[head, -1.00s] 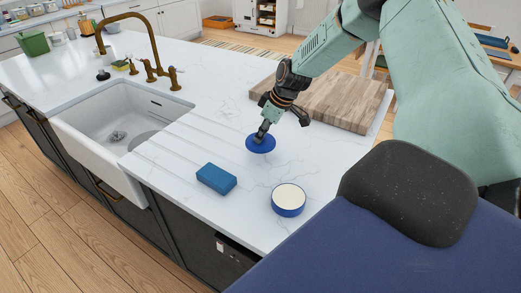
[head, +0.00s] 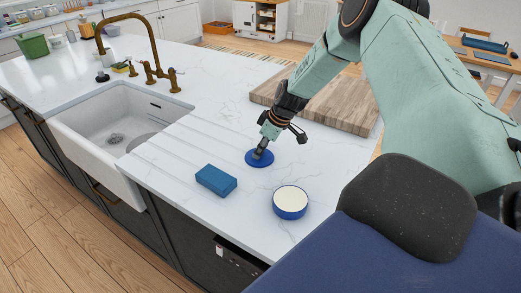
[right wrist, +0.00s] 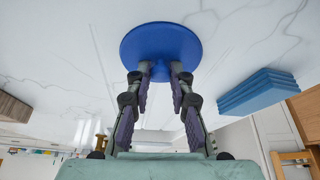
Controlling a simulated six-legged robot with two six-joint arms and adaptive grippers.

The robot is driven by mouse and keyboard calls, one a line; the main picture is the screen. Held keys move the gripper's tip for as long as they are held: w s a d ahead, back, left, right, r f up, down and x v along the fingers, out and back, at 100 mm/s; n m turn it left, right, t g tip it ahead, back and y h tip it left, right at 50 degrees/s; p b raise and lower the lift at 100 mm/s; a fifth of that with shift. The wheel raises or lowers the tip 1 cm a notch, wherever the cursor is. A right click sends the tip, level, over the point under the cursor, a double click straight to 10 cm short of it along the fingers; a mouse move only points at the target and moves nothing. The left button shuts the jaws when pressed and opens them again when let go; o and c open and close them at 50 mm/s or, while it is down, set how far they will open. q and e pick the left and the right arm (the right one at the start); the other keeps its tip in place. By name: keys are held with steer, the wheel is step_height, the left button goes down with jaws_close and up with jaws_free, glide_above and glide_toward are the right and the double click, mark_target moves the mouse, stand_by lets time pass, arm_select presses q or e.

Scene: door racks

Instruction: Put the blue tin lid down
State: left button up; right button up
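The blue tin lid (head: 259,159) is a flat round disc, level at the counter surface, between the blue block and the cutting board. Whether it fully touches the counter is hard to tell. My right gripper (head: 262,151) points down at the lid's middle. In the right wrist view the lid (right wrist: 160,45) fills the space ahead of the fingertips (right wrist: 161,70), which close in from both sides on a small blue part at its near side. The round blue tin (head: 290,203) stands nearer on the counter, its top cream-coloured. My left gripper is not in view.
A blue block (head: 216,180) lies left of the tin; it also shows in the right wrist view (right wrist: 257,92). A wooden cutting board (head: 325,103) lies behind the gripper. The white sink (head: 95,150) with a brass tap (head: 151,50) is at left. Marble around the lid is clear.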

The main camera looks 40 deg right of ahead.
steer(key=shift+o, duration=1.4)
steer(key=shift+s, duration=0.25)
steer(key=shift+w, duration=0.15)
steer(key=shift+w, duration=0.1)
steer(key=shift+r+p, duration=0.2)
steer(key=shift+p, duration=0.1)
steer(key=p+v, duration=0.6)
steer(key=v, duration=0.6)
